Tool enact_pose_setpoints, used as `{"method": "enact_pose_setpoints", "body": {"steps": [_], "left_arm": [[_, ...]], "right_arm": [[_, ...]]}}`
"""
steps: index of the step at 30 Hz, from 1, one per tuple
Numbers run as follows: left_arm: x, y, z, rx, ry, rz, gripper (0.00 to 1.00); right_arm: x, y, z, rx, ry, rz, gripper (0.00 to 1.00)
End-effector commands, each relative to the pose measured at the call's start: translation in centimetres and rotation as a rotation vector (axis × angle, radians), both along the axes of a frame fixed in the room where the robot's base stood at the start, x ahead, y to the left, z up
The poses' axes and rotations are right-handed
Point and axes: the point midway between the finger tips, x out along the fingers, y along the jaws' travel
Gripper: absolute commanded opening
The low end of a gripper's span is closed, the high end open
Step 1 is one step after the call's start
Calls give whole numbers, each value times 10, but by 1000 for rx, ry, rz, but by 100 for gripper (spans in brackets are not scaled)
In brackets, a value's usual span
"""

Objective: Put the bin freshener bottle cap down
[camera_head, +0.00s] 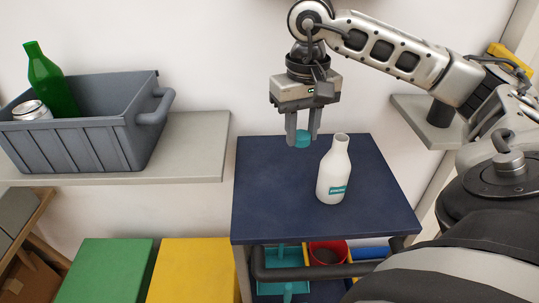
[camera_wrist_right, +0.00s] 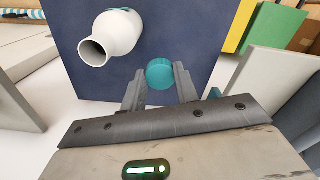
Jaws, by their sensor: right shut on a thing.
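The teal bottle cap (camera_head: 302,138) is between the fingertips of my right gripper (camera_head: 302,137), which is shut on it. The cap is held above the back part of the dark blue cart top (camera_head: 270,200). It also shows in the right wrist view (camera_wrist_right: 160,73) between the two fingers. The white bin freshener bottle (camera_head: 334,172), with a teal label, stands upright and uncapped on the cart top, to the right of the gripper. Its open mouth shows in the right wrist view (camera_wrist_right: 93,50). My left gripper is not in view.
A grey crate (camera_head: 90,135) with a green bottle (camera_head: 50,82) and a can (camera_head: 30,110) sits on a shelf (camera_head: 190,150) at the left. Green (camera_head: 105,270) and yellow (camera_head: 192,270) bins stand below. The cart top left of the bottle is clear.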

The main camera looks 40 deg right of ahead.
Motion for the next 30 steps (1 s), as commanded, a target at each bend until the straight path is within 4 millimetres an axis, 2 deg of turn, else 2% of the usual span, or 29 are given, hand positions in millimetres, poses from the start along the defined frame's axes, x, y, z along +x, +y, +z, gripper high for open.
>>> {"method": "enact_pose_setpoints", "body": {"steps": [1, 4, 8, 13, 18, 24, 30], "left_arm": [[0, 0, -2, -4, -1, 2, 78], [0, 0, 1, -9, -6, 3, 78], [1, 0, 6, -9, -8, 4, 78], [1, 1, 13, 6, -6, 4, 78], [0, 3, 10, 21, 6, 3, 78], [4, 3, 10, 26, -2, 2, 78], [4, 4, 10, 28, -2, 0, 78]], "right_arm": [[-5, -11, 4, -3, 2, -19, 3], [-10, -22, 13, 0, 1, -31, 3], [-1, -26, 14, 9, -2, -35, 3], [38, -26, -2, 12, 0, -34, 3], [81, -28, -21, 9, -1, -35, 3], [109, -31, -61, 6, 1, -36, 3], [122, -32, -76, 5, -2, -35, 3]]}}
